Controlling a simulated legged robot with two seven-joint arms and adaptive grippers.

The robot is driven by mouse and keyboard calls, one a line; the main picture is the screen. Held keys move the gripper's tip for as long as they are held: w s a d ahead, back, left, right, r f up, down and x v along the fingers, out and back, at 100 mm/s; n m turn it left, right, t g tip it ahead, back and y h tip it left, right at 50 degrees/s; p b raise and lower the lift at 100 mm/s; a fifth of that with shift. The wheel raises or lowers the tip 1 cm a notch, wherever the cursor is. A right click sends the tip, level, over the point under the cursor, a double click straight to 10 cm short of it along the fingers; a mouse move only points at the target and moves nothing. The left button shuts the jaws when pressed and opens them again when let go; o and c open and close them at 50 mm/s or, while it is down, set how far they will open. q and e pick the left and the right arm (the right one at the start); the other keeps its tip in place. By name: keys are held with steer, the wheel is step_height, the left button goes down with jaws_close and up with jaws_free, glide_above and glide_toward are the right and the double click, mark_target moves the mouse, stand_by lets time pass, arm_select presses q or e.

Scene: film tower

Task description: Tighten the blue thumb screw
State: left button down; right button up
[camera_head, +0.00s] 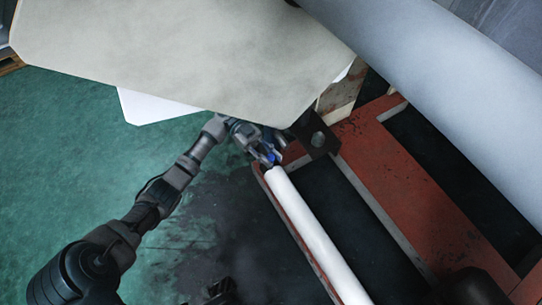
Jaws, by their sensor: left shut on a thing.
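The blue thumb screw (274,157) sits at the upper end of a thin white roller (315,233), next to a dark bracket plate with a round hole (318,139). Only a small part of the blue shows between my fingers. My left gripper (270,155) reaches in from the lower left and is shut on the blue thumb screw. The fingers hide most of it, so I cannot tell how it is turned. My right gripper cannot be made out; only dark shapes show at the bottom edge.
A large beige sheet or panel (180,50) hangs just above my left wrist. A big pale film roll (430,80) crosses the upper right. A red metal frame (405,190) lies below it. The green floor (60,170) at the left is open.

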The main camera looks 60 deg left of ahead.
stand_by(0.3)
arm_select(q)
steer(key=c, duration=0.9)
jaws_free()
steer(key=shift+s+a+f, duration=0.1)
steer(key=shift+s+a, duration=0.1)
steer(key=shift+a, duration=1.05)
steer(key=shift+s+a+f, duration=0.1)
steer(key=shift+s+a, duration=0.05)
steer(key=shift+a, duration=1.1)
steer(key=shift+s+a, duration=0.2)
steer(key=shift+a, duration=1.05)
